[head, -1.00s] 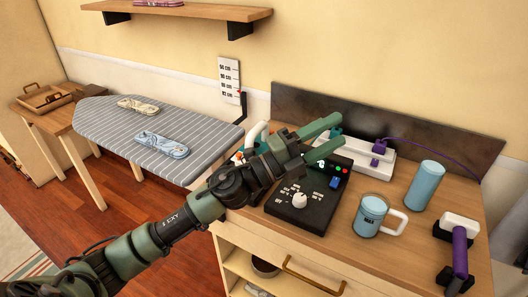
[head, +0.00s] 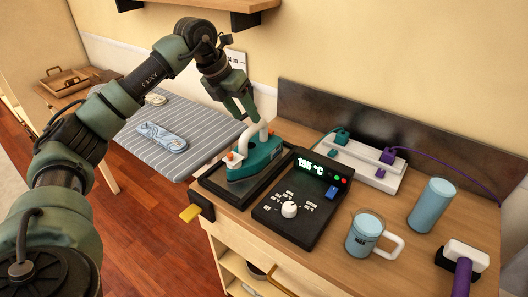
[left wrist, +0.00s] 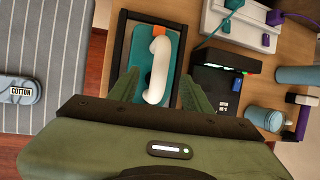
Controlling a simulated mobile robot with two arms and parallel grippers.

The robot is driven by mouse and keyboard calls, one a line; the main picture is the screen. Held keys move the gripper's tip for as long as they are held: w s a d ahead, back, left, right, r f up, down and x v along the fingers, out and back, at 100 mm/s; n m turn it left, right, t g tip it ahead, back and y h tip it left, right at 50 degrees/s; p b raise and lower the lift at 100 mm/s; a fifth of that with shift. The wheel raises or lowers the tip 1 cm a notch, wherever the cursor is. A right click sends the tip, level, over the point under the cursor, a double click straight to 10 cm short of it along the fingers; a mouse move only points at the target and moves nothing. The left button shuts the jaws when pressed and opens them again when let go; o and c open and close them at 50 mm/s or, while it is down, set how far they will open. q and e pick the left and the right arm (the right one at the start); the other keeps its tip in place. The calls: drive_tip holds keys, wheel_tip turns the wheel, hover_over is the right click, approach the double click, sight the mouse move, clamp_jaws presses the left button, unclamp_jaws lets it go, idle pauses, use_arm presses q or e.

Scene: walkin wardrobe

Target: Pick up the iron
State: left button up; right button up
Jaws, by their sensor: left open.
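The iron (head: 255,154) is teal with a white looped handle and orange details. It sits on a dark framed rest (head: 213,177) at the left end of the wooden counter. My left gripper (head: 242,113) is open and empty just above the handle in the head view. In the left wrist view the iron (left wrist: 173,92) lies beyond and between the two green fingers of the gripper (left wrist: 158,88), with the white handle running lengthwise between them. Part of the iron is hidden by the gripper body there. My right gripper is in neither view.
A black control box (head: 290,207) reading 195 °C stands right of the iron. Behind it is a white power strip (head: 362,165) with plugs. A mug (head: 366,234), a blue cylinder (head: 432,205) and a purple-handled tool (head: 463,262) are further right. A striped ironing board (head: 190,117) lies left.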

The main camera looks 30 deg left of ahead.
sight(252, 126)
use_arm(q)
drive_tip(key=shift+w+d+f, duration=0.3)
drive_tip(key=shift+w+f, duration=0.15)
drive_tip(key=shift+f, duration=0.45)
drive_tip(key=shift+s+a+f, duration=0.1)
drive_tip(key=shift+s+f, duration=0.05)
drive_tip(key=shift+f, duration=0.15)
drive_tip(key=p+x, duration=0.1)
drive_tip(key=x, duration=0.3)
drive_tip(key=shift+d+f+p, duration=0.25)
drive_tip(key=shift+p, duration=0.05)
drive_tip(key=shift+f, duration=0.15)
drive_tip(key=shift+a, duration=0.1)
clamp_jaws()
drive_tip(key=shift+w, duration=0.2)
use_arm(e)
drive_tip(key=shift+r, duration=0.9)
